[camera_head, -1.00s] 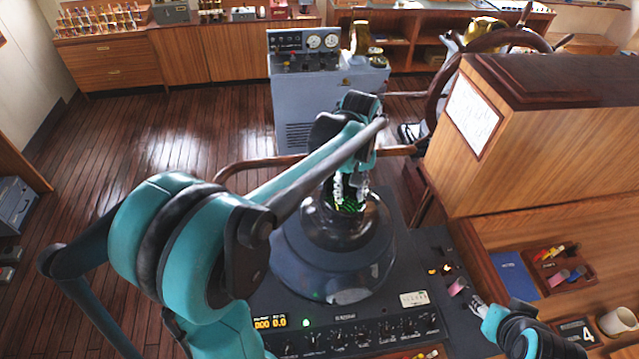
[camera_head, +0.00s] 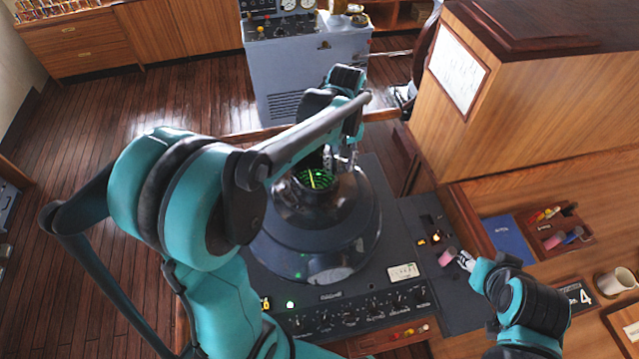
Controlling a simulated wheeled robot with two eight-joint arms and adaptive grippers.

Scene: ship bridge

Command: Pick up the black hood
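The black hood (camera_head: 312,213) is a dark cone with a wide base and a narrow open top. It stands upright on the radar console (camera_head: 225,300), and a green display shows through its top opening. My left gripper (camera_head: 340,160) is at the far right rim of that opening. My own arm and the small size hide whether its fingers hold the rim. My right gripper (camera_head: 463,260) is low over the console's right side, close to a pink-topped control (camera_head: 447,257), well apart from the hood. Its finger gap is too small to read.
A grey instrument cabinet (camera_head: 310,70) stands behind the console. A wooden cabinet (camera_head: 540,90) rises at the right. A blue book (camera_head: 508,240), a pen tray (camera_head: 555,230) and a white mug (camera_head: 615,283) are on the right desk. The floor at left is clear.

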